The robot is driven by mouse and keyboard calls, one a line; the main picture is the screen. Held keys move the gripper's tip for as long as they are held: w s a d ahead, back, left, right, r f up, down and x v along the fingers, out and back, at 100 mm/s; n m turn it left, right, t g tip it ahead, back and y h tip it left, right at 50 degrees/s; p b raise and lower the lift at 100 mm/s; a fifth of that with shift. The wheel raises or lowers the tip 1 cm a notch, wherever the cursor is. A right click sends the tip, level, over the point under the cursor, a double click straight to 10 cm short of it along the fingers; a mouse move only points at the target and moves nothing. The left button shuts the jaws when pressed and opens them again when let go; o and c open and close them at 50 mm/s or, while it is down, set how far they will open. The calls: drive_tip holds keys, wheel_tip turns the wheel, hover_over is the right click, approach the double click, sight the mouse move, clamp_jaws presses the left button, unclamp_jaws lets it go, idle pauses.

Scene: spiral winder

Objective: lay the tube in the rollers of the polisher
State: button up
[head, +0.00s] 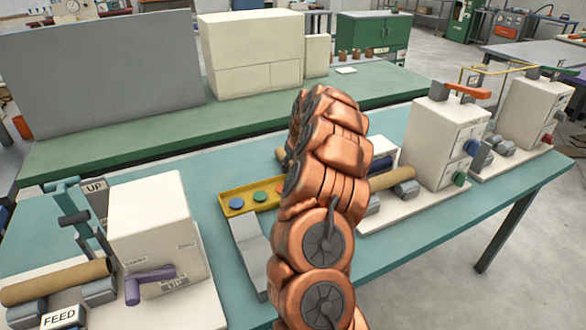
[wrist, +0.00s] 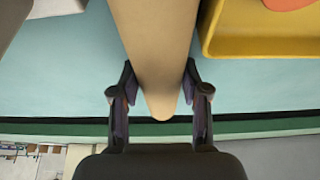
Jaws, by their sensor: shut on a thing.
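My gripper (wrist: 160,92) is shut on a tan tube (wrist: 157,45) in the wrist view, a finger on each side near its rounded lower end. The tube is above the teal table; its other end runs out of frame. In the head view my copper arm hides the gripper and most or all of this tube. White machines with grey rollers stand at left (head: 158,232) and right (head: 447,140). A brown tube (head: 55,282) lies on the left machine's rollers. Another brown piece (head: 392,178) shows by the right machine. No readable label marks the polisher.
A yellow tray (head: 236,207) with coloured discs is left of my arm; it also shows in the wrist view (wrist: 232,48). A third machine (head: 535,108) is at far right. A green bench (head: 90,146) with a grey panel and cream boxes stands behind.

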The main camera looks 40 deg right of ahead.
drive_tip(key=c, duration=0.4)
wheel_tip(320, 180, up, 10)
drive_tip(key=shift+b, duration=0.85)
drive_tip(key=shift+c, duration=0.3)
drive_tip(key=shift+r, duration=0.1)
